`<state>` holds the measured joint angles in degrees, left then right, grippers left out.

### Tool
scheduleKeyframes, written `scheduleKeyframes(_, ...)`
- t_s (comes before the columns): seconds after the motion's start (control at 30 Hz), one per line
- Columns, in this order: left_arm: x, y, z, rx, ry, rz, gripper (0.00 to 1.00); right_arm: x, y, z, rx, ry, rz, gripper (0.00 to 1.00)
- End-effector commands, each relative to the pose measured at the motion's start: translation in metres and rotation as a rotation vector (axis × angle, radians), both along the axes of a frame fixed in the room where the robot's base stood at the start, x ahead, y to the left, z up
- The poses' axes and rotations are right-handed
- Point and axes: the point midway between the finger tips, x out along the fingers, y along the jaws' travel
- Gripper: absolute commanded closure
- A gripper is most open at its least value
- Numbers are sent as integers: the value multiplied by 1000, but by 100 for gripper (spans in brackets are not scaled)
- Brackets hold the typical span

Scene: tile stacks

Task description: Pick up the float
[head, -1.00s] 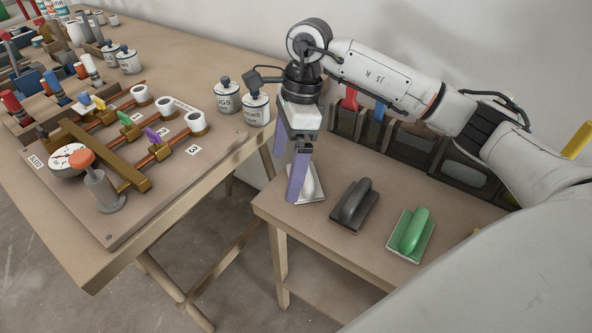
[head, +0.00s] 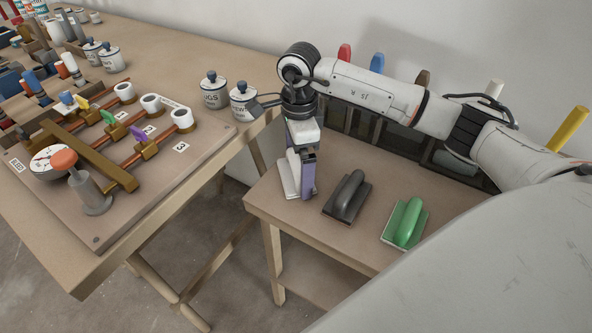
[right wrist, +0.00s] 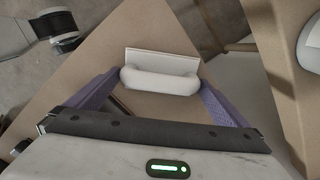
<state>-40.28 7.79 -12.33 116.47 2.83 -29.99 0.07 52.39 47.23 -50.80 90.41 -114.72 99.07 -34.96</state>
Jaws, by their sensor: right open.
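A float with a white handle and pale base (head: 287,181) lies at the left end of the small wooden table. A black float (head: 347,197) and a green float (head: 408,224) lie to its right. My right gripper (head: 304,190) points down at the white float and partly hides it. In the right wrist view, the white float (right wrist: 160,80) shows between the tips of my open right gripper (right wrist: 159,91), one purple finger towards each end of its handle. I cannot tell whether the fingers touch it. My left gripper is not in view.
The small table (head: 300,222) has a row of dark bins (head: 365,125) along its back by the wall. The larger workbench (head: 150,228) at left holds a board with pipes and spools, a gauge, and lidded jars (head: 213,92) near my right gripper.

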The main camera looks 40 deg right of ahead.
Motion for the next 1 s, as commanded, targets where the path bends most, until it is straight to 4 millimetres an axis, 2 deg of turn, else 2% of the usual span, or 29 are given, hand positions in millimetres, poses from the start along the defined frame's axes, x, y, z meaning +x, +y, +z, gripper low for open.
scheduleKeyframes(0.07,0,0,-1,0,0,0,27,0,0,-6,0,-1,-1,0)
scheduleKeyframes(0.23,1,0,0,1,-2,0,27,0,0,-6,0,-2,0,0)
scheduleKeyframes(0.27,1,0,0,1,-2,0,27,0,0,-6,0,-2,0,2)
scheduleKeyframes(0.43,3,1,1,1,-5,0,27,0,0,-6,0,-2,0,30)
scheduleKeyframes(0.67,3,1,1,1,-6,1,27,1,0,-5,1,-4,0,32)
scheduleKeyframes(0.83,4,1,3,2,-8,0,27,1,0,13,1,-6,1,32)
scheduleKeyframes(1.0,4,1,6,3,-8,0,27,2,0,48,0,-8,-1,32)
